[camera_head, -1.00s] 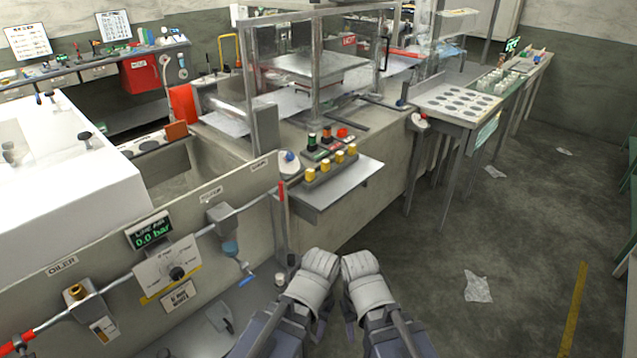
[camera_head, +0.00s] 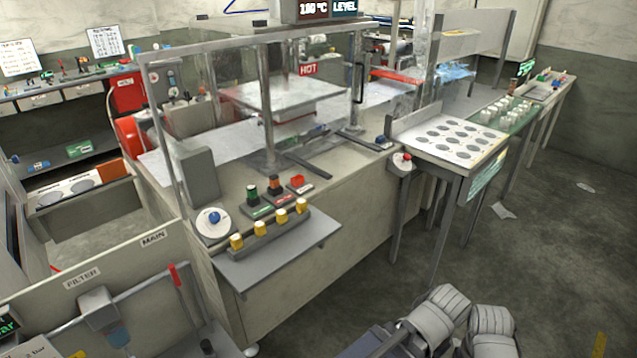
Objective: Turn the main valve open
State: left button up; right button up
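A panel label reading MAIN (camera_head: 153,238) sits at the lower left. Below and right of it, a red upright handle (camera_head: 178,276) stands at the end of a grey pipe; I take it as the main valve's handle.
A filter unit (camera_head: 98,308) hangs on the pipe left of the handle. A grey shelf with yellow buttons (camera_head: 268,236) juts out between the handle and my grippers. A table with round holes (camera_head: 455,138) stands behind my grippers. The floor at right is mostly clear.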

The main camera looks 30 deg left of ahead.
aim_at(174, 276)
jog(key=i+u, duration=0.2)
jog(key=i, duration=0.2)
jog(key=i+l+u, duration=0.25)
jog(key=i+u, duration=0.2)
jog(key=u, duration=0.2)
jog(key=i+l+u, duration=0.1)
jog(key=u, duration=0.25)
jog(key=i+l+u, duration=0.15)
jog(key=u, duration=0.25)
jog(key=i+l+u, duration=0.45)
jog(key=u, duration=0.4)
jog(key=i+l+u, duration=0.1)
jog(key=l+u, duration=0.15)
jog(key=u, duration=0.25)
jog(key=l+u, duration=0.2)
jog(key=u, duration=0.3)
jog(key=l+u, duration=0.25)
jog(key=u, duration=0.2)
jog(key=i+l, duration=0.05)
